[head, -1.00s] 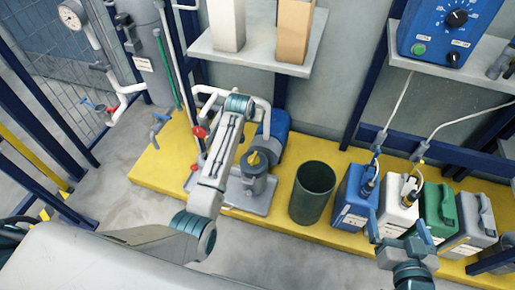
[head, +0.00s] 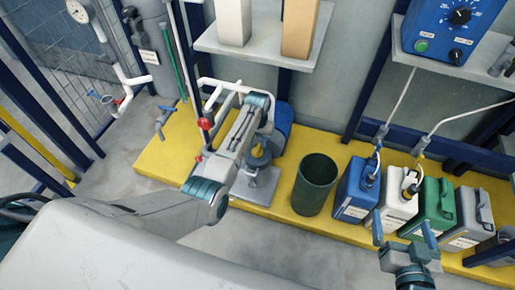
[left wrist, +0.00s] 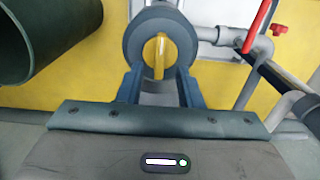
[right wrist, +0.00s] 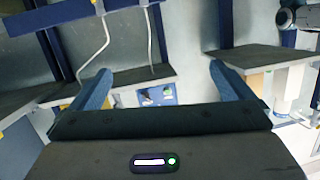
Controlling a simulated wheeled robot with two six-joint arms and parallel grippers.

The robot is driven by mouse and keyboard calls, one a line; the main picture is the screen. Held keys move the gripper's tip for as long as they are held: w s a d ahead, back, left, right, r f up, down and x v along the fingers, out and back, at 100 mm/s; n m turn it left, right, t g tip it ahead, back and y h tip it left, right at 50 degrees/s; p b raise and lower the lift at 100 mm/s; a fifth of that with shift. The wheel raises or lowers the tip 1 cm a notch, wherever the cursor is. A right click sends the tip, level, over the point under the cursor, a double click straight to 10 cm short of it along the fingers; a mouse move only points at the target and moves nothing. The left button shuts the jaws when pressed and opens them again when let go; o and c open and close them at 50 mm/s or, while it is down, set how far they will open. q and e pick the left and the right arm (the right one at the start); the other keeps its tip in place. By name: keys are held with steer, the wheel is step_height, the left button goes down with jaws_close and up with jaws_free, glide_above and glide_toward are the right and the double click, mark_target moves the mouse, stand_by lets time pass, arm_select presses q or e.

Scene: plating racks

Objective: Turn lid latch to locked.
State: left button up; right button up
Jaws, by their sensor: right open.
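The lid latch is a yellow bar (left wrist: 160,52) across a round dark grey lid (left wrist: 133,48) in the left wrist view. The bar runs up and down that picture. In the head view the yellow latch (head: 257,150) shows on a grey housing beside my left forearm. My left gripper (left wrist: 160,82) is partly open, its two fingers pointing at the lid with the bar in line with the gap. Whether they touch the bar I cannot tell. In the head view this gripper is hidden by my arm. My right gripper (head: 405,228) is open and empty, away from the housing.
A dark green bin (head: 315,184) stands right of the housing on the yellow platform (head: 165,160). Blue, white, green and grey canisters (head: 355,192) line up further right. Pipes with red handles (head: 206,123) stand close on the left. A shelf (head: 262,45) hangs behind.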

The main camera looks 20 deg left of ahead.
mark_target(257, 148)
arm_select(q)
step_height(257, 148, down, 4)
steer(key=shift+r+b, duration=0.1)
steer(key=shift+b, duration=0.45)
steer(key=shift+f, duration=0.2)
arm_select(e)
step_height(257, 148, up, 8)
steer(key=w+t, duration=0.2)
steer(key=t, duration=0.3)
steer(key=shift+w+d, duration=0.25)
steer(key=shift+d, duration=0.05)
arm_select(q)
jaws_close()
